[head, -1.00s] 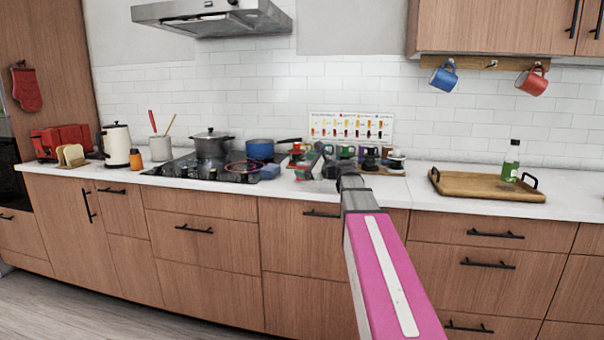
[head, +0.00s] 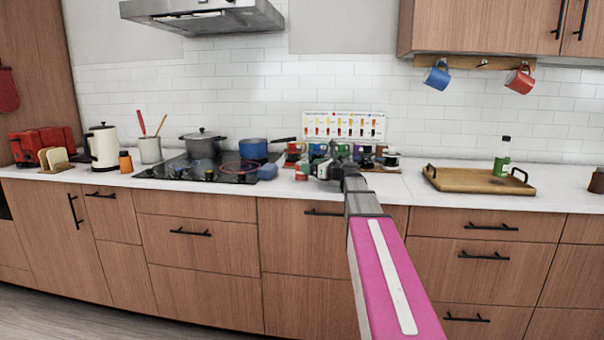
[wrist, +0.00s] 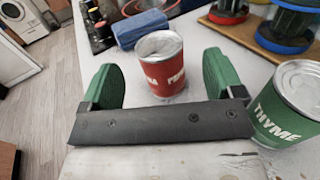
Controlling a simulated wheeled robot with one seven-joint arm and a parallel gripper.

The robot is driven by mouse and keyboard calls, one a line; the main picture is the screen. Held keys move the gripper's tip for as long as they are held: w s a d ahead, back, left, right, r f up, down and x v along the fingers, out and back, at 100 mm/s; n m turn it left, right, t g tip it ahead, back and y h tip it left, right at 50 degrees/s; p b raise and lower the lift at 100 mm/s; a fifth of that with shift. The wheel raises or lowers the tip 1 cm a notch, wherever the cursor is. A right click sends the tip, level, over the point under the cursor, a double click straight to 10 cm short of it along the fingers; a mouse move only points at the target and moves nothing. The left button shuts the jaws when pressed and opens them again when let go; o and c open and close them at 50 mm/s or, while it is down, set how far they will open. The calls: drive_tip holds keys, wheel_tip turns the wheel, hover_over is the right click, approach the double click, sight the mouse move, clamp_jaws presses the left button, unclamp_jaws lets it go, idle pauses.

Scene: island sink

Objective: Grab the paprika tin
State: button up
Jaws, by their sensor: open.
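The red paprika tin (wrist: 160,68) stands upright on the white counter in the wrist view, with part of its name showing. My gripper (wrist: 160,84) is open, its two green fingers on either side of the tin, with gaps between them and it. The tin's lower edge lies just beyond the gripper's dark palm bar. In the head view my gripper (head: 324,170) is over the counter right of the cooktop, and a small red tin (head: 301,174) shows at its left.
A green thyme tin (wrist: 287,104) stands close to the right finger. A folded blue cloth (wrist: 141,28) lies behind the paprika tin. Coloured spice jars (wrist: 287,25) stand at the back right. The cooktop (head: 200,172) is to the left, a wooden tray (head: 478,184) to the right.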

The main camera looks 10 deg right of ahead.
drive_tip(key=x, duration=0.5)
drive_tip(key=shift+a, duration=0.1)
drive_tip(key=shift+c, duration=0.4)
drive_tip(key=c, duration=1)
drive_tip(key=shift+o, duration=0.2)
